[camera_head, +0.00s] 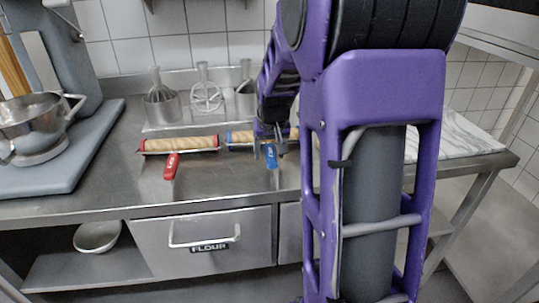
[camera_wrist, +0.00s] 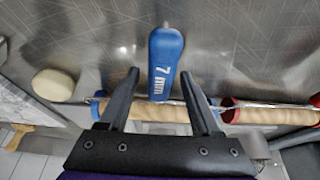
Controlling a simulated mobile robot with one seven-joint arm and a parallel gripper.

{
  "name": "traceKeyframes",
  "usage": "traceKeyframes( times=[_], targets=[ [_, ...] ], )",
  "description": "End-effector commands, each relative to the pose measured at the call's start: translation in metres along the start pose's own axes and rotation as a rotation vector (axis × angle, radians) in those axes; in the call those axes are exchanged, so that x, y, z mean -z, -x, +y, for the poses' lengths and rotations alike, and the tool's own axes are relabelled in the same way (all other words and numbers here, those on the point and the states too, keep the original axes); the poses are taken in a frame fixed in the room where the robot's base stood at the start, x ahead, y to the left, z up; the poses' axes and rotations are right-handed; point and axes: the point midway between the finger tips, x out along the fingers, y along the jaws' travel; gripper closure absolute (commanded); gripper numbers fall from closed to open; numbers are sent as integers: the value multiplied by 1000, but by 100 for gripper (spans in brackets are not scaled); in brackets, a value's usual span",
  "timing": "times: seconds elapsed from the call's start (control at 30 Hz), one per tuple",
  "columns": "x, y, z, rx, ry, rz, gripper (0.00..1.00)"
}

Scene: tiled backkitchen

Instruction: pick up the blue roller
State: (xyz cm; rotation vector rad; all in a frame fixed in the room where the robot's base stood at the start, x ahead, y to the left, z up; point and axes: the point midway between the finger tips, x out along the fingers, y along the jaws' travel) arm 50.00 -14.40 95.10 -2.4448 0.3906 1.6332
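The blue roller has a wooden drum (camera_head: 242,137) and a blue handle (camera_head: 271,157), and lies on the steel counter. In the wrist view its handle, marked "7 mm" (camera_wrist: 166,62), points away from the drum (camera_wrist: 160,112). My gripper (camera_head: 270,147) is over the handle end of this roller and hides part of the drum. In the wrist view the gripper (camera_wrist: 160,74) is open, one finger on each side of the handle, with gaps on both sides. I cannot tell whether the fingertips are down at handle height.
A red roller (camera_head: 180,145) lies just left of the blue one. A mixer with a bowl (camera_head: 32,125) is at the left, a marble slab (camera_head: 455,135) at the right. A pale round thing (camera_wrist: 53,85) shows in the wrist view.

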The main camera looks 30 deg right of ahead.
Motion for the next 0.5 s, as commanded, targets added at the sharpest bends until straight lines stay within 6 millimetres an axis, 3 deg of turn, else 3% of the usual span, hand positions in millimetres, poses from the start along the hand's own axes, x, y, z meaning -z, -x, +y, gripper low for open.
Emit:
traceKeyframes(
  times=[0.03,0.33,0.5],
  targets=[
    [0,0,0,0,0,0,46],
    [0,0,0,0,0,0,100],
    [0,0,0,0,0,0,100]
  ],
)
